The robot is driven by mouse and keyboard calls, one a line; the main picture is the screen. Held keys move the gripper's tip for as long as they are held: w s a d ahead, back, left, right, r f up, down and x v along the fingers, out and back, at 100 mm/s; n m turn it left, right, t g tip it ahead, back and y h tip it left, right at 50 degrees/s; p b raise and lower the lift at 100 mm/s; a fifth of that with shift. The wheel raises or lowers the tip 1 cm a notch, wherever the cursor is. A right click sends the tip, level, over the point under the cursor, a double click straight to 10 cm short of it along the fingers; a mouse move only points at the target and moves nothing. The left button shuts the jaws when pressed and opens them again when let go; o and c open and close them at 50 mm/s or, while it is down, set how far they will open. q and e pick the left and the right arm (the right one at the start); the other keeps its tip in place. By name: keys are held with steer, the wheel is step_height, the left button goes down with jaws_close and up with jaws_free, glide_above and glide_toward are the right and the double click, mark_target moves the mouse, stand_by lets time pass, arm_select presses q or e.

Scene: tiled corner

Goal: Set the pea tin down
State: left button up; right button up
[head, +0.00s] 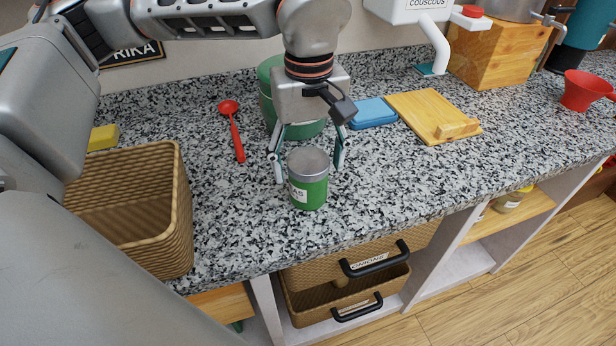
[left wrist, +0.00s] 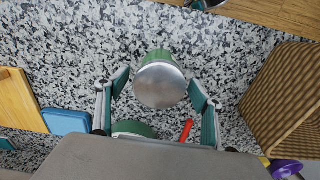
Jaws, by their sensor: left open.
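The pea tin (head: 308,181), green with a grey metal lid and a pale label, stands upright on the speckled granite counter (head: 370,180) near its front edge. My left gripper (head: 309,170) is open around it, with one finger on each side. In the left wrist view the tin (left wrist: 160,84) shows lid-on between the spread fingertips of the gripper (left wrist: 160,85), with gaps on both sides. My right gripper is not in view.
A wicker basket (head: 180,210) stands to the left. A green canister (head: 268,90) is behind my gripper, with a red ladle (head: 236,138) beside it. A blue box (head: 373,113) and a wooden board (head: 428,114) lie to the right. The counter right of the tin is clear.

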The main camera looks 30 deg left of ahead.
arm_select(q)
step_height(320, 180, up, 6)
steer(key=shift+r+p, duration=0.25)
steer(key=shift+p, duration=0.05)
stand_by(0.4)
